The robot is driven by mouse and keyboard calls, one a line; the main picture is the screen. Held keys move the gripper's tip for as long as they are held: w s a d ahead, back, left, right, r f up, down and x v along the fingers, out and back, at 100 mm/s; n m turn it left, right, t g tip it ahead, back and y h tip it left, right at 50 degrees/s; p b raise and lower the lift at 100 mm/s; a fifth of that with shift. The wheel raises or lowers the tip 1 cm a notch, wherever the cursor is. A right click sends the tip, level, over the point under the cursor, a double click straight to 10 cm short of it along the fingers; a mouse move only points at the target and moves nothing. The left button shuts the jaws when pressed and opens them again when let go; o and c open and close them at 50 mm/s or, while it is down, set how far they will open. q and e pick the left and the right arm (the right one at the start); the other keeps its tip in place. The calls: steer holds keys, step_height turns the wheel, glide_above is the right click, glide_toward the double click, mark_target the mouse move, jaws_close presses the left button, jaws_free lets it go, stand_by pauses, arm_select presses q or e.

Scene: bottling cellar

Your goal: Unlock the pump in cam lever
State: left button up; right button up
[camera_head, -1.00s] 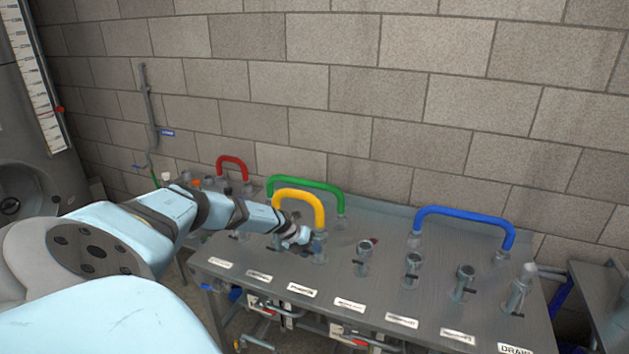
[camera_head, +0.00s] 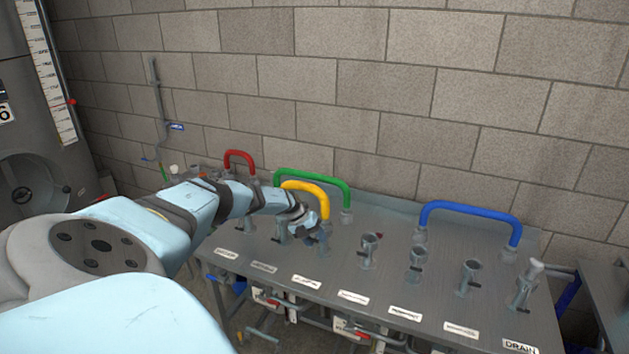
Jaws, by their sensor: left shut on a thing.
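My left gripper (camera_head: 314,232) is at the port (camera_head: 322,244) under the right end of the yellow pipe bend (camera_head: 306,186). It is shut on a small part at this port, apparently its cam lever, which the fingers and wrist hide. The row's labels are too small to read, except DRAIN (camera_head: 520,346) at the right end, so I cannot tell which port is the pump in. Open ports with small levers, such as this one (camera_head: 368,250), stand to the right. My right gripper is out of view.
A green bend (camera_head: 312,175) stands just behind the yellow one. A red bend (camera_head: 238,154) is farther left and a blue bend (camera_head: 470,208) to the right. The grey panel top (camera_head: 395,225) is clear between ports. A block wall is behind.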

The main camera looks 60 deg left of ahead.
arm_select(q)
steer(key=shift+w+d+r, duration=0.2)
steer(key=shift+w+d, duration=0.05)
steer(key=shift+w, duration=0.1)
steer(key=o, duration=0.9)
steer(key=shift+o, duration=1.2)
steer(key=shift+w+d, duration=0.1)
steer(key=shift+s, duration=0.25)
